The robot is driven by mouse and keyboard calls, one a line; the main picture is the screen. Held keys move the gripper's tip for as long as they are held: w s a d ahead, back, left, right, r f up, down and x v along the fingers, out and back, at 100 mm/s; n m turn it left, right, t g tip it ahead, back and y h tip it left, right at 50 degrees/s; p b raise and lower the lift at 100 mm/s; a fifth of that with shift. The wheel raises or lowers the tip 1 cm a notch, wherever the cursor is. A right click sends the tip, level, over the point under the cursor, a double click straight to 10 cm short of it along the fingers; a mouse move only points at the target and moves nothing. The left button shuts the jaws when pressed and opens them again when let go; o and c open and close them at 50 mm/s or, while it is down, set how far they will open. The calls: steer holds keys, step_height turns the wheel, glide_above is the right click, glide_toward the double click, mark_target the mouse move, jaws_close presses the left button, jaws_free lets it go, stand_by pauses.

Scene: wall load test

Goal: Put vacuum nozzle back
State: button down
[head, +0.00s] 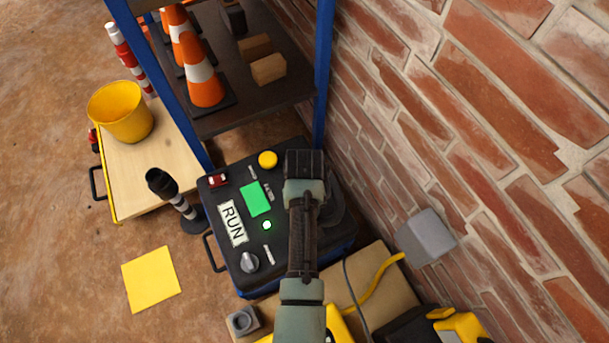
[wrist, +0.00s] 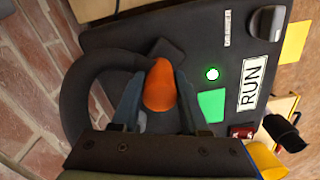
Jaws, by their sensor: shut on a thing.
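My gripper (wrist: 157,100) shows in the wrist view with its two blue-grey fingers on either side of an orange rounded piece (wrist: 159,84), and is shut on it. A thick black curved part (wrist: 88,82) loops to the left beside the orange piece; I cannot tell if the two are one thing. No part is clearly marked as the vacuum nozzle. In the head view my gripper (head: 305,165) is over the right side of a black machine case (head: 285,262) with a RUN label; the held piece is hidden there.
A brick wall (head: 480,130) rises close on the right. A blue-posted shelf (head: 270,118) with orange cones stands behind. A black banded upright (head: 165,185) stands left of the case, near a yellow bucket (head: 120,112). A grey block (head: 425,238) is by the wall.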

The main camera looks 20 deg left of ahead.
steer(key=shift+f, duration=0.3)
steer(key=shift+c, duration=2.1)
jaws_free()
steer(key=shift+f, duration=0.1)
step_height(320, 180, up, 12)
steer(key=p, duration=0.6)
steer(key=shift+r+p, duration=0.2)
steer(key=shift+p, duration=0.15)
